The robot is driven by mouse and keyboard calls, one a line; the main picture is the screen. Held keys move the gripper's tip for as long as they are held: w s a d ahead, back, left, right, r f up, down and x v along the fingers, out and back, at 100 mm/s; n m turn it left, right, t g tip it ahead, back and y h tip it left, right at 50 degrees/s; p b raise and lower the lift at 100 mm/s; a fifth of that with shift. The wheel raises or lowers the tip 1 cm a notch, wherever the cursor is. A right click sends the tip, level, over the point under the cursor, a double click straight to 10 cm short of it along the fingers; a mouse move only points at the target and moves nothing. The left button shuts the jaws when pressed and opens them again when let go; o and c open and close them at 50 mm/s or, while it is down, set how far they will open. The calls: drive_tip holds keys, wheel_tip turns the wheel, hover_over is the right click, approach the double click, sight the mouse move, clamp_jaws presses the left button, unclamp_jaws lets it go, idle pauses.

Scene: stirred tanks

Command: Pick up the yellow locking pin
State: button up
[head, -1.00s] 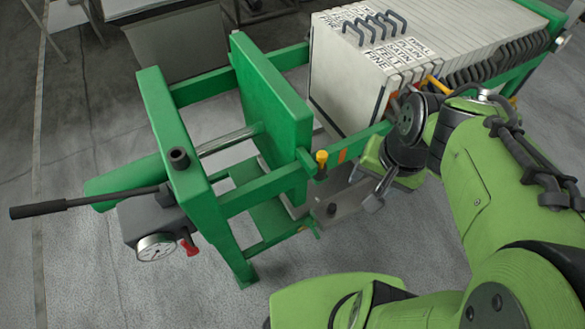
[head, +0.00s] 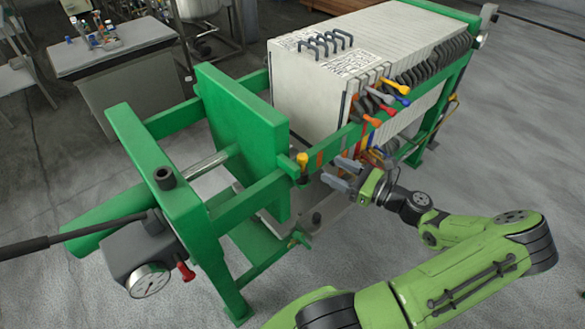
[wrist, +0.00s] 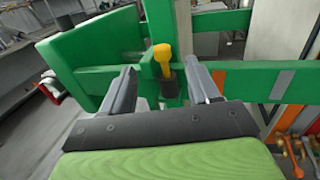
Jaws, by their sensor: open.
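The yellow locking pin (head: 302,160) stands upright at the corner of the green press frame, by the movable green plate (head: 240,135). In the wrist view the yellow pin (wrist: 162,58) has a rounded head above a dark socket (wrist: 168,82) on the green rail. My gripper (head: 338,172) is open, just to the right of the pin in the head view. In the wrist view its two grey fingers (wrist: 160,82) point toward the pin, which shows between their tips. The fingers hold nothing. The pin appears apart from both fingers.
The green side rail (head: 345,140) runs beside the white plate stack (head: 330,95). Coloured valve handles (head: 385,100) stick out along the stack. A pressure gauge (head: 149,280) and pump lever (head: 70,234) are at the left. Open floor lies at the right.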

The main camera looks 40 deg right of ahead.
sight(302, 168)
drive_tip(key=b+x, duration=0.2)
drive_tip(key=x, duration=1.1)
drive_tip(key=shift+f, duration=0.25)
drive_tip(key=shift+c, duration=0.2)
drive_tip(key=c, duration=1)
